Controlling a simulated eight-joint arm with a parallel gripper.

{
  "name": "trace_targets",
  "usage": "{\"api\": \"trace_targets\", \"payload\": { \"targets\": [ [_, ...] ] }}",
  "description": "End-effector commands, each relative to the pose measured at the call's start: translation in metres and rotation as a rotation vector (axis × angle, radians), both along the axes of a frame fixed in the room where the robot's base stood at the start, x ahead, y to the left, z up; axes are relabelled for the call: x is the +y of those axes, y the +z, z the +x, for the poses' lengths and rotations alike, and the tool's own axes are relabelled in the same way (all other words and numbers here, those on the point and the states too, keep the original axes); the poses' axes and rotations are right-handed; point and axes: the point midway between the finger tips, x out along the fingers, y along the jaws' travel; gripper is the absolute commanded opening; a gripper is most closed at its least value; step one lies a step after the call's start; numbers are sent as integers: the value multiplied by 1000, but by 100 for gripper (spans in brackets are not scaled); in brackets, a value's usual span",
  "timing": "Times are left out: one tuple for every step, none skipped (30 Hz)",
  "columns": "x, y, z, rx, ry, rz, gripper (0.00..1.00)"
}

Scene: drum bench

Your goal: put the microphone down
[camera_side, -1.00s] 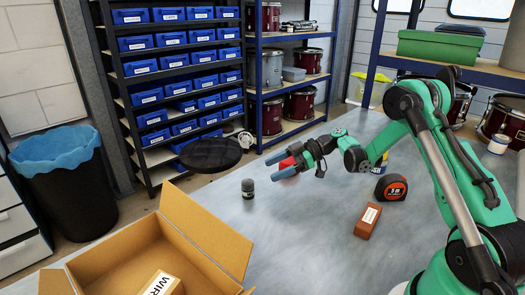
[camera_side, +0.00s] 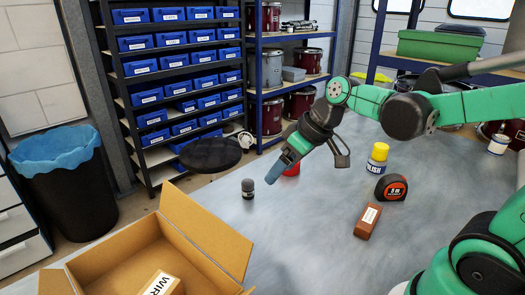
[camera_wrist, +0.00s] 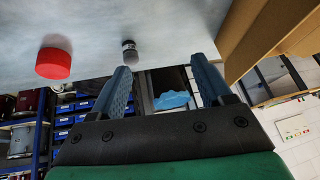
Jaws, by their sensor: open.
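I cannot make out a microphone in either view.
An open cardboard box (camera_side: 212,232) stands at the front left, with a labelled block (camera_side: 162,284) inside. A brown-red block (camera_side: 367,221), a tape measure (camera_side: 391,187) and a yellow-capped can (camera_side: 378,158) are on the right. The bench (camera_side: 300,235) is clear in the front middle.

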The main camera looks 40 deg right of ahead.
Motion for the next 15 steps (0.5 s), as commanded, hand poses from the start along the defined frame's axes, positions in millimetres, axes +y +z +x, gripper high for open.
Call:
{"api": "trace_targets", "payload": {
  "targets": [
    [6, 0, -12, -11, -38, -30, 72],
    [8, 0, -18, -22, -66, -47, 72],
    [9, 0, -24, -36, -100, -63, 72],
    [10, 0, -28, -50, -122, -74, 72],
    [11, 0, -32, -63, -141, -83, 72],
    [12, -1, -36, -78, -163, -92, 72],
    [12, -1, -38, -91, -177, -97, 72],
    [12, -1, -40, -100, -189, -101, 72],
    [13, -2, -42, -112, -201, -106, 72],
    [13, -2, -43, -118, -208, -107, 72],
    [13, -2, -43, -123, -215, -108, 72],
    [13, -2, -44, -128, -219, -110, 72],
    [12, -2, -44, -130, -222, -110, 72],
    [12, -2, -44, -130, -224, -110, 72],
    [12, -2, -44, -131, -224, -110, 72]
  ]
}}
